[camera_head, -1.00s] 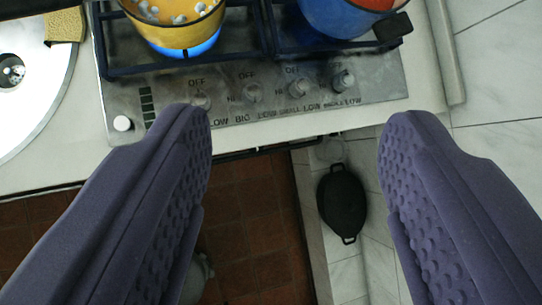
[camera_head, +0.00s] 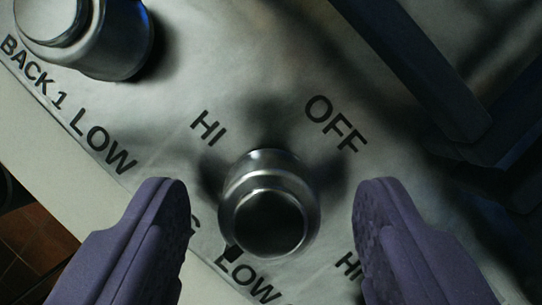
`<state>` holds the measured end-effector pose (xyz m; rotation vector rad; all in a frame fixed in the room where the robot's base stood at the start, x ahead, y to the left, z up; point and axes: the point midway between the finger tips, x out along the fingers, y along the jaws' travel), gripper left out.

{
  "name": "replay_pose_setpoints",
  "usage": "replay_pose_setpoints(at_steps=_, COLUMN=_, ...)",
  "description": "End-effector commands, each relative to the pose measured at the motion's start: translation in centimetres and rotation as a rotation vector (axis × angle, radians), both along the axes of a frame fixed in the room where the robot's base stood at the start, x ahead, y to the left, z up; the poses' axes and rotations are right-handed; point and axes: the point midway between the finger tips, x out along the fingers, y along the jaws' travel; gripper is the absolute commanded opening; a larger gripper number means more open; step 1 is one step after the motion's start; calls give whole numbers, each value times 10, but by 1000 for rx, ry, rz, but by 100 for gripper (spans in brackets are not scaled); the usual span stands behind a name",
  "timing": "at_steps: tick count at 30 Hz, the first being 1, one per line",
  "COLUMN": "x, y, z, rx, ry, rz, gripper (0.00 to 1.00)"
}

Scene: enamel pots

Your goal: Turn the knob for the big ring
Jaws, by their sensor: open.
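A round metal knob (camera_head: 268,215) with a dark face sits on the stove panel, low in the middle of the view. OFF is printed up and right of it, HI up and left, LOW below. Beside LOW, a label is mostly hidden by my left finger; its last letter looks like G. A small black mark shows at the knob's lower left edge, near LOW. My gripper (camera_head: 272,195) is open, with one purple finger on each side of the knob. A gap shows on both sides. The big ring is not in view.
Another metal knob (camera_head: 85,35), near the label BACK 1, stands at the upper left. Dark grate bars (camera_head: 420,80) cross the upper right. The pale counter edge (camera_head: 60,165) and brown tiled floor (camera_head: 25,235) lie at the lower left.

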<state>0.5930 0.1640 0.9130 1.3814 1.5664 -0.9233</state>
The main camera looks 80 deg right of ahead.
Motion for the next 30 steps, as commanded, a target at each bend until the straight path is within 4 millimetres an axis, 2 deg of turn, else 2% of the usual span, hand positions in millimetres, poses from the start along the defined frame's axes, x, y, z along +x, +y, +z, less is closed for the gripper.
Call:
replay_pose_setpoints(at_steps=3, x=0, y=2, z=-7, rx=-1, ry=0, rz=-1, gripper=61)
replay_pose_setpoints(at_steps=10, x=0, y=2, z=-6, rx=-1, ry=-1, rz=-1, gripper=61)
replay_pose_setpoints(at_steps=17, x=0, y=2, z=-6, rx=-1, ry=-1, rz=-1, gripper=8)
replay_pose_setpoints(at_steps=30, x=0, y=2, z=-6, rx=1, ry=-3, rz=-96, gripper=7)
